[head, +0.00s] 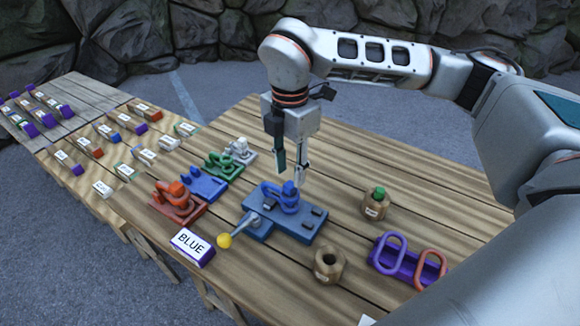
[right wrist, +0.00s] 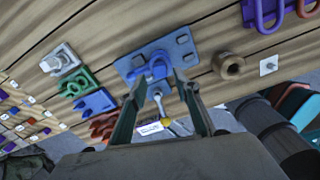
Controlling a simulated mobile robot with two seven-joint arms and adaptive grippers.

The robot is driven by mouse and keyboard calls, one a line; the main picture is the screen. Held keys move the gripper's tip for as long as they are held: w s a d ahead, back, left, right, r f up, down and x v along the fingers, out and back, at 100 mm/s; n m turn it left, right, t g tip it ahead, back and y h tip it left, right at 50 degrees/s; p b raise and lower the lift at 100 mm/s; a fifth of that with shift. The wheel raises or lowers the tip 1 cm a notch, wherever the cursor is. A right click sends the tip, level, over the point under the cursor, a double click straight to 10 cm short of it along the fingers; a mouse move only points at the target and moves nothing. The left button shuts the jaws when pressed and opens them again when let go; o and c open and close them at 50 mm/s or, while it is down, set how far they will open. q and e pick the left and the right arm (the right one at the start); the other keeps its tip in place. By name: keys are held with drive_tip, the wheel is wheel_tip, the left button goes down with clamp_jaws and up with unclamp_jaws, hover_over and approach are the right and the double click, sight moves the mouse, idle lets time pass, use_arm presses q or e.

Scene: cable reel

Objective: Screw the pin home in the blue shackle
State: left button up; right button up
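The blue shackle (head: 288,198) stands on a blue fixture plate (head: 300,228) on the wooden table. It also shows in the right wrist view (right wrist: 157,68), on the plate (right wrist: 178,46). I cannot clearly tell the pin apart from the shackle or how far in it sits. My right gripper (head: 292,178) points down just above the shackle. In the right wrist view its fingers (right wrist: 160,84) are spread, with nothing between the tips, and the shackle lies just beyond them. I cannot tell whether they touch it. My left gripper is not in view.
A grey lever with a yellow knob (head: 225,240) sticks out of the plate beside the BLUE card (head: 192,246). Red (head: 176,205), blue (head: 203,184), green (head: 222,165) and white pieces stand left. Wooden pots (head: 328,266) and a purple rack (head: 400,264) stand right.

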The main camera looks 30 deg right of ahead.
sight(290, 184)
drive_tip(key=shift+f+b, duration=1.6)
drive_tip(key=shift+f, duration=0.65)
drive_tip(key=shift+c, duration=0.5)
clamp_jaws()
drive_tip(key=m, duration=0.8)
